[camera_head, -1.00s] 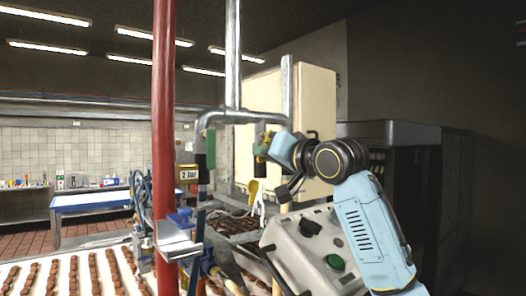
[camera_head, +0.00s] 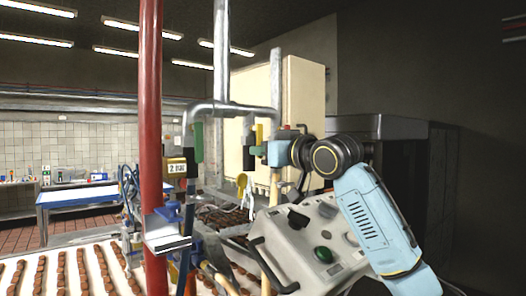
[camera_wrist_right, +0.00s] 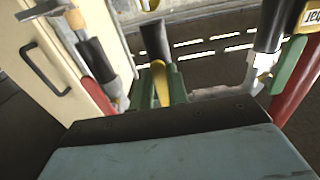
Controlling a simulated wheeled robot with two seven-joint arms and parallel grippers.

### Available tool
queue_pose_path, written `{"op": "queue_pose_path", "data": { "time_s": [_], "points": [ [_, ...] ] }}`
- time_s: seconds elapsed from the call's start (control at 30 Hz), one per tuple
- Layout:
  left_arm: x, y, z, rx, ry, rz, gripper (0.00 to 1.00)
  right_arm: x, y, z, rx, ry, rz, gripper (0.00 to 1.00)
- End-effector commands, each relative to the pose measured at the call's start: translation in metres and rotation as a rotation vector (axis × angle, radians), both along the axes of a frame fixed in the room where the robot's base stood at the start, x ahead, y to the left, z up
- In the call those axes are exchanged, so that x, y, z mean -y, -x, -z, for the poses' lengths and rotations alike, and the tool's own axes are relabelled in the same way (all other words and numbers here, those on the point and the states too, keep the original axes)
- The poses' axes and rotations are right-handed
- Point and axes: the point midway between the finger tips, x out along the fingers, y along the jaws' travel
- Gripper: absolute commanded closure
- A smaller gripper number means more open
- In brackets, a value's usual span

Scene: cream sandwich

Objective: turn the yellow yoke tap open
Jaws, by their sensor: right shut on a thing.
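The yellow yoke tap's handle (camera_head: 259,133) shows as a small upright yellow strip below the grey horizontal pipe in the head view. In the right wrist view the yellow handle (camera_wrist_right: 160,82) stands between my green fingertips, below a black cylindrical part (camera_wrist_right: 155,40). My right gripper (camera_head: 254,151) comes in from the right, roughly level, and is shut on this handle. It also shows in the right wrist view (camera_wrist_right: 162,93). The fingers hide part of the tap. My left gripper is not in view.
A grey pipe (camera_head: 238,109) runs just above my gripper. A cream cabinet (camera_head: 305,100) stands behind. A grey control box (camera_head: 305,245) is below my arm, and chocolate rows lie on a white belt (camera_head: 45,285).

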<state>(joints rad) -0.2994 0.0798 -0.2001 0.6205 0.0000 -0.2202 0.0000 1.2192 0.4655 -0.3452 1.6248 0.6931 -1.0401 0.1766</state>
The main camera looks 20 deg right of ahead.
Motion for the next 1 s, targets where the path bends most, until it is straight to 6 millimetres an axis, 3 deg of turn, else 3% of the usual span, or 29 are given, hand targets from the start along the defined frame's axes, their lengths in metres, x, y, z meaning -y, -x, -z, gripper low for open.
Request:
{"op": "queue_pose_path", "data": {
  "time_s": [0.33,0.37,0.5,0.83,1.0],
  "points": [
    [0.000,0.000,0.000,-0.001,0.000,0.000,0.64,0.001,0.000,-0.001,0.004,0.004,0.002,1.00],
    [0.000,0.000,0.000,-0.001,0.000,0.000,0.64,0.001,0.000,-0.001,0.004,0.004,0.002,0.80],
    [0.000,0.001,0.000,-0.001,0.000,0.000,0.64,0.001,0.000,-0.001,0.003,0.003,0.002,0.62],
    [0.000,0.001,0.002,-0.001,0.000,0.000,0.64,0.001,0.003,0.000,0.003,0.002,0.001,0.62],
    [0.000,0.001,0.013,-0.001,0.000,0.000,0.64,0.009,0.023,0.002,0.006,0.002,0.001,0.62]
  ]
}}
